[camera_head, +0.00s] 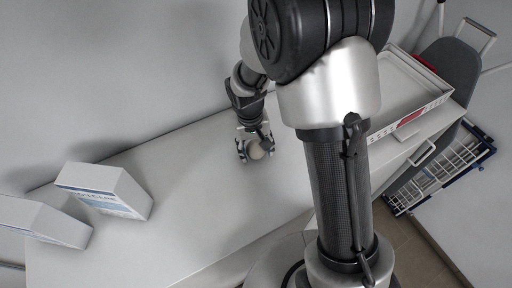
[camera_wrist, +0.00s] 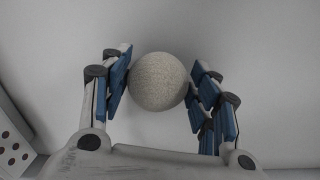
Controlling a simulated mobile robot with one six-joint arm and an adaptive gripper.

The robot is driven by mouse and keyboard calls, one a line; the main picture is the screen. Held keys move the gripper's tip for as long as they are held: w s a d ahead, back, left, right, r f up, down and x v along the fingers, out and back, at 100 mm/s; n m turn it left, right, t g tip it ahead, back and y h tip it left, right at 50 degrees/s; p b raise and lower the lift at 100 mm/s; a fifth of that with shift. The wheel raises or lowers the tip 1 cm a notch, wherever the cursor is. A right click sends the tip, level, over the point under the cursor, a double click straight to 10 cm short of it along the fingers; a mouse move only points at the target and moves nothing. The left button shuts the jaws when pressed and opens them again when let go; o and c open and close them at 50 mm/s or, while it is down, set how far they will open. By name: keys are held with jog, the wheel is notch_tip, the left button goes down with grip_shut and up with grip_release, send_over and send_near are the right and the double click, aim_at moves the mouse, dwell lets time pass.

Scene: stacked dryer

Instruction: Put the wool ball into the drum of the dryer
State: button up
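The wool ball (camera_wrist: 158,82) is round, pale and rough. In the wrist view it lies between the two blue-padded fingers of my gripper (camera_wrist: 161,72), near their tips. In the head view the ball (camera_head: 256,151) is at the white worktop, between the fingertips of my gripper (camera_head: 256,150), which points down. The gripper looks open around the ball. Whether the ball rests on the worktop is hard to tell. The dryer and its drum are not in view.
Two white cartons (camera_head: 104,190) and (camera_head: 45,222) stand on the left of the worktop (camera_head: 185,215). A white tray (camera_head: 438,97) with a red item is at the right. A wire rack (camera_head: 440,172) and a grey board (camera_head: 455,65) stand beyond it. The middle worktop is clear.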

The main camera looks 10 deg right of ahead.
jog(key=shift+o, duration=1.4)
